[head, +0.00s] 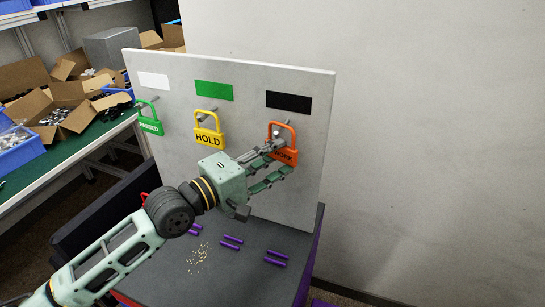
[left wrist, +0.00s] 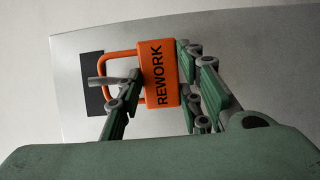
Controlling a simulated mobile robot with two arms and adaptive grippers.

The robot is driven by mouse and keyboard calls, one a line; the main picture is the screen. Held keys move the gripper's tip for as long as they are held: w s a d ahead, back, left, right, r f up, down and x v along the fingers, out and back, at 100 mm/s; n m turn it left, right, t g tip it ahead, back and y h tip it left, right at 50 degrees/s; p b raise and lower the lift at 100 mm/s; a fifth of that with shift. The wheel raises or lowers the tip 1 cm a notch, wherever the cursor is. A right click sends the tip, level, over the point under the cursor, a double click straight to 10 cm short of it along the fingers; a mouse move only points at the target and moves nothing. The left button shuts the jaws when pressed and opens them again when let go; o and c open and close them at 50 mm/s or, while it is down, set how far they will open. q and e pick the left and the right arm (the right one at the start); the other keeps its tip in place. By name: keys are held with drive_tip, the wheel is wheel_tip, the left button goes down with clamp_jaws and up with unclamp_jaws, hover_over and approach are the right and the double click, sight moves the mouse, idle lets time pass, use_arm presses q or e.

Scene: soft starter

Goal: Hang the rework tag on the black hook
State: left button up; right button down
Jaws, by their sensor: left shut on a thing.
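The orange rework tag (head: 283,153), shaped like a padlock, is upright at the board under the black label (head: 288,101). My left gripper (head: 274,164) is shut on the tag's body and partly covers its lettering. In the left wrist view the tag (left wrist: 160,75) lies between the fingers of my left gripper (left wrist: 157,93), with its shackle toward the black label (left wrist: 92,80). The grey hook under the black label (head: 276,133) shows within the shackle's outline. Whether the shackle rests on it, I cannot tell. My right gripper is out of view.
The grey board (head: 232,125) also carries a yellow HOLD tag (head: 209,138) below the green label and a green PASSED tag (head: 150,124) below the white label. Purple rods (head: 232,240) lie on the dark table (head: 225,262). Boxes (head: 72,110) stand on a bench at left.

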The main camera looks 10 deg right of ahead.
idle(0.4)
use_arm(q)
drive_tip(key=o, duration=1.2)
drive_tip(key=shift+c, duration=0.2)
drive_tip(key=shift+o, duration=0.2)
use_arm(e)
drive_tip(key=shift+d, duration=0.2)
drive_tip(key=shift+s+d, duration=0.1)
use_arm(q)
drive_tip(key=v, duration=1.2)
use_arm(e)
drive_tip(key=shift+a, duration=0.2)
use_arm(q)
drive_tip(key=shift+f, duration=0.1)
